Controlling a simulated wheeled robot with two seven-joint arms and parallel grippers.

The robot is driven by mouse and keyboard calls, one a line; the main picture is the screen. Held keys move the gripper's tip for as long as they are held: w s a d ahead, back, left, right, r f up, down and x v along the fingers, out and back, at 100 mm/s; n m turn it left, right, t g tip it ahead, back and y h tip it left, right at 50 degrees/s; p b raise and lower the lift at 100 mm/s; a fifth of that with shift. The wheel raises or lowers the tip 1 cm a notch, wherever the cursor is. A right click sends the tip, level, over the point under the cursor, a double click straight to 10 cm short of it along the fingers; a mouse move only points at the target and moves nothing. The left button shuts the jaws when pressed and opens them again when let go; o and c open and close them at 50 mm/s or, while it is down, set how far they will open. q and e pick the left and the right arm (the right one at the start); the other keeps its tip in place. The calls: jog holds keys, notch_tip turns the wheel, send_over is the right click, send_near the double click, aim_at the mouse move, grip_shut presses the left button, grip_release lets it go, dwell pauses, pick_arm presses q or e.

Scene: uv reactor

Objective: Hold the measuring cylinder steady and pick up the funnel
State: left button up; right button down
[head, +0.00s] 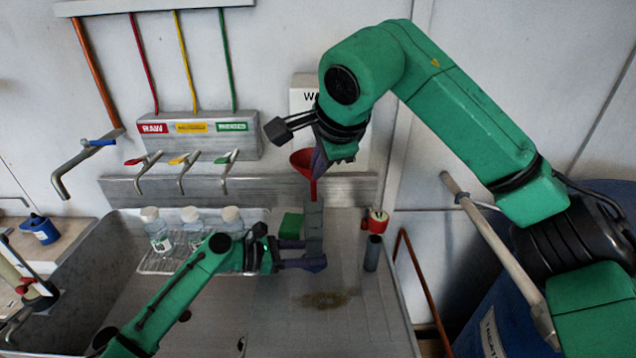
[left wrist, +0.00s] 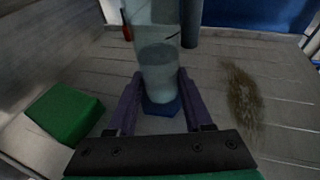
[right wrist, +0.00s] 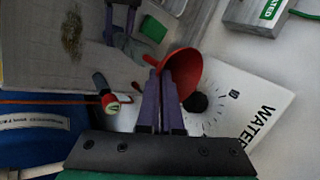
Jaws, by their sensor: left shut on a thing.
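My left gripper (head: 306,255) is shut around the lower part of the measuring cylinder (head: 313,228). In the left wrist view, the clear cylinder (left wrist: 160,65) stands upright between the fingers on a blue base (left wrist: 161,107). The red funnel (head: 301,160) is above the cylinder with its stem pointing down; whether the stem sits in the cylinder's mouth is unclear. My right gripper (head: 329,160) is at the funnel's side. In the right wrist view, its fingers (right wrist: 160,78) are close together and overlap the edge of the funnel (right wrist: 188,68). Whether they pinch its rim is unclear.
A green block (head: 291,226) lies left of the cylinder. A dark grey tube (head: 372,253) and a red-and-white item (head: 377,221) stand to the right. Several capped bottles (head: 158,230) stand in a wire rack at left. Taps (head: 185,172) stick out above.

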jog(key=shift+r, duration=1.7)
pick_arm(q)
jog(key=o, duration=1.1)
